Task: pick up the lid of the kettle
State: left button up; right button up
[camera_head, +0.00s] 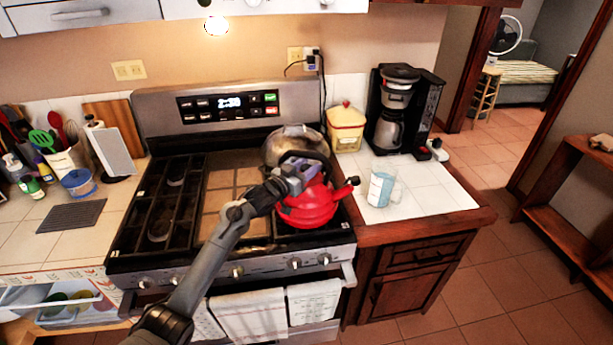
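A red kettle (308,212) stands on the right front part of the stove, with its dark-tipped spout pointing right. My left arm reaches in from the bottom, and my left gripper (304,172) is at the top of the kettle, by its lid and handle. The gripper hides most of the lid, so I cannot make out the lid clearly. The fingers are small and overlap the dark handle, so I cannot tell whether they are open or touching anything. My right gripper is not in view.
A shiny metal pot (290,136) stands directly behind the kettle. To the right, a glass cup (381,188), a yellow canister (346,128) and a coffee maker (398,112) stand on the counter. The stove's left burners (160,210) are clear.

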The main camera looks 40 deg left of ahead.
pick_arm(q)
jog(key=c, duration=0.6)
